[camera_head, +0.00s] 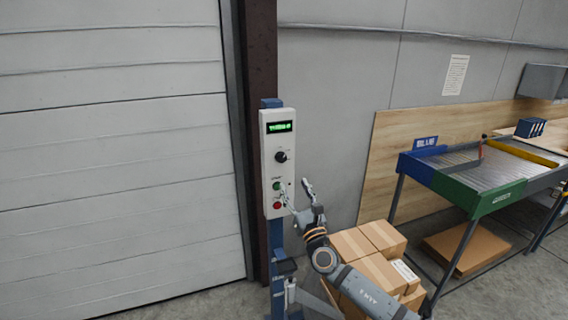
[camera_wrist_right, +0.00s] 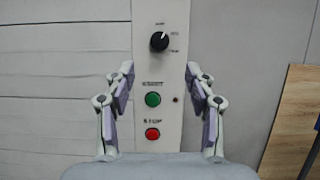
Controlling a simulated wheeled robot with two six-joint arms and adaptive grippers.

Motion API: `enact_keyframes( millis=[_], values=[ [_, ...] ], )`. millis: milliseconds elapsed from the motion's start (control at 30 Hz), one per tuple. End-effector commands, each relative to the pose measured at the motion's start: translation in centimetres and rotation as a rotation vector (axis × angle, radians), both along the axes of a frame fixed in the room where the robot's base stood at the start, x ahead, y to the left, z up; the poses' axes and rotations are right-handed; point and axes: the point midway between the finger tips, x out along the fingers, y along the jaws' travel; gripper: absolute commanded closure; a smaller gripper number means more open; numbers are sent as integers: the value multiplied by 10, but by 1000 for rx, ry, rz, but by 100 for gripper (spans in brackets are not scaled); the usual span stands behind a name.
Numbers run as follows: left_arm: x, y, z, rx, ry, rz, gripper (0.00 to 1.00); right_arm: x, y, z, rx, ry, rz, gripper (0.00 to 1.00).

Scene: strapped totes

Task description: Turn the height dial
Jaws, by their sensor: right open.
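The black height dial (camera_head: 281,157) is on a white control panel (camera_head: 268,186) mounted on a blue post. In the right wrist view the dial (camera_wrist_right: 159,41) has a pale pointer line and small labels around it, and sits above the fingertips, near the top edge. A green button (camera_wrist_right: 152,99) and a red button (camera_wrist_right: 152,134) are below it. My right gripper (camera_head: 296,190) is in front of the panel's lower part, below the dial. In the wrist view its fingers (camera_wrist_right: 158,80) are wide apart and empty. My left gripper is not in view.
A lit green display (camera_head: 280,127) is at the panel's top. Stacked cardboard boxes (camera_head: 376,256) stand below and right of the panel. A roller conveyor table (camera_head: 478,172) is farther right. A white shutter door (camera_head: 110,150) fills the left. The wall beside the dial is clear.

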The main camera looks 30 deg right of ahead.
Motion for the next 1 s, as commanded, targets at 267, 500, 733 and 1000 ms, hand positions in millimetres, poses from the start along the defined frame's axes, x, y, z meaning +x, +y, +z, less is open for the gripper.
enact_keyframes(
  millis=[267, 500, 733, 1000],
  values=[
    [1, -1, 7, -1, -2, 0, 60, 21, -5, 12, 2, -4, -2, 45],
    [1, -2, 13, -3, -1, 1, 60, 67, -17, 30, 5, -3, -2, 45],
    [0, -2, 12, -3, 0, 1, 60, 92, -22, 39, 4, -1, 0, 45],
    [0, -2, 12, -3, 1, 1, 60, 94, -23, 39, 4, 1, 0, 45]
  ],
)
